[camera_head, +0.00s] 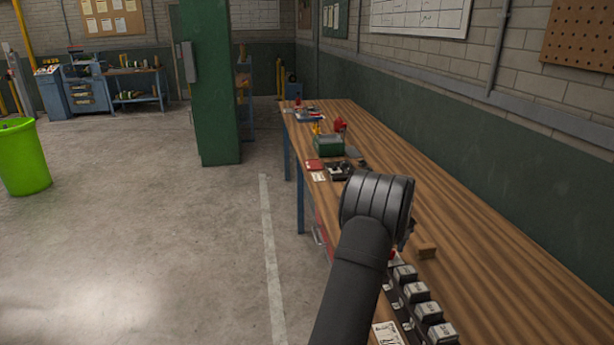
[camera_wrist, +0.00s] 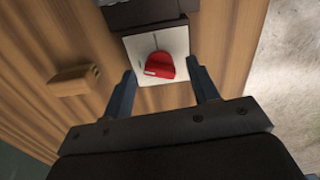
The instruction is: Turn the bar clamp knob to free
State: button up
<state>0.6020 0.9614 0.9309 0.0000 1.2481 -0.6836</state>
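The red knob (camera_wrist: 159,66) sits on a white plate (camera_wrist: 143,46) in the wrist view, with a thin dark line running up from it on the plate. A small pale mark shows on the knob's lower left. My gripper (camera_wrist: 163,75) is open, with one dark finger to the left of the knob and one to the right. Clear gaps show between the fingers and the knob; whether the tips have reached its height I cannot tell. In the head view my arm hides most of this spot and my fingers.
A small wooden block (camera_head: 426,251) lies on the bench (camera_head: 480,235), right of my arm; it also shows in the wrist view (camera_wrist: 75,80). Several grey boxes (camera_head: 416,292) stand in a row nearer. A green box (camera_head: 329,145) stands farther back. The bench's right side is clear.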

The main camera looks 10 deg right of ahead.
notch_tip(320, 180, up, 17)
jog(key=m, duration=0.5)
notch_tip(320, 180, down, 17)
jog(key=shift+f, duration=0.1)
